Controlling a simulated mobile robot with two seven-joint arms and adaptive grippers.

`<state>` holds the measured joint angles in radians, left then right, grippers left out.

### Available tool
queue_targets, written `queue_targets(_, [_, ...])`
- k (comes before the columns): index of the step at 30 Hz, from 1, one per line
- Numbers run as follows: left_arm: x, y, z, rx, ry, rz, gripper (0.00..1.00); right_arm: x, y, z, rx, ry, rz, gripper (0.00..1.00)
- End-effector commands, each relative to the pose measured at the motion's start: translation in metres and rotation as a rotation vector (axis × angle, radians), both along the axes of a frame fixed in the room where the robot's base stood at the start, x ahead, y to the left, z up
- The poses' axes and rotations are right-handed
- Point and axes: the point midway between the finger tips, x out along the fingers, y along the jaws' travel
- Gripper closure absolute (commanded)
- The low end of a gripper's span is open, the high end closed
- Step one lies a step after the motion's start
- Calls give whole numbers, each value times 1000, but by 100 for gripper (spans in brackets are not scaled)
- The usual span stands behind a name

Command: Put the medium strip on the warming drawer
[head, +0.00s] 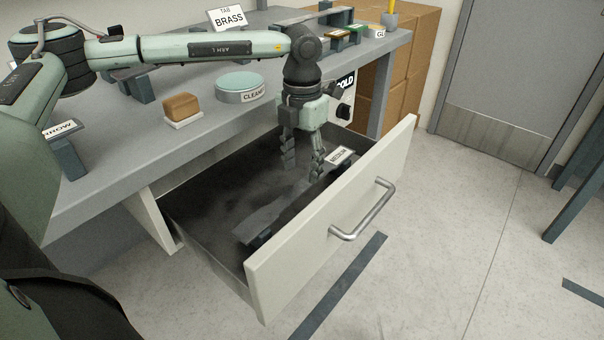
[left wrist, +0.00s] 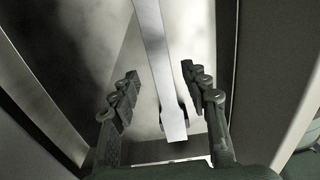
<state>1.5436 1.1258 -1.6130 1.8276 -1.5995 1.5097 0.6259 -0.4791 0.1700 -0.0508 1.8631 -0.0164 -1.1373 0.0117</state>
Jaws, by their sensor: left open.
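The warming drawer (head: 338,215) is pulled open below the bench, with a pale front and a dark inside. The medium strip (head: 262,219), a flat grey bar with wider ends, lies lengthwise inside it on small dark supports. A "MEDIUM" label (head: 340,156) stands at its far end. My left gripper (head: 303,174) points down into the drawer, open and empty, over the far part of the strip. In the left wrist view the strip (left wrist: 158,45) runs between the spread fingers (left wrist: 160,76), apart from both. My right gripper is not in view.
The drawer handle (head: 365,215) sticks out in front.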

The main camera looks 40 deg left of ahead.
Motion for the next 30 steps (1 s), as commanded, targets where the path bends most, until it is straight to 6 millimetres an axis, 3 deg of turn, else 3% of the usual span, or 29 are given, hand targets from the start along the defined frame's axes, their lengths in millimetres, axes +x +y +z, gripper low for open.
queue_targets(6, [1,-1,50,-1,-3,0,54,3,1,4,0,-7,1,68])
queue_targets(12, [1,-1,79,-1,-1,-1,54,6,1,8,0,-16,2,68])
queue_targets(18, [0,-1,88,-1,-1,-1,54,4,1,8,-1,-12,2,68])
queue_targets(30, [0,-1,88,0,0,-1,54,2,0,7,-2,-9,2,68])
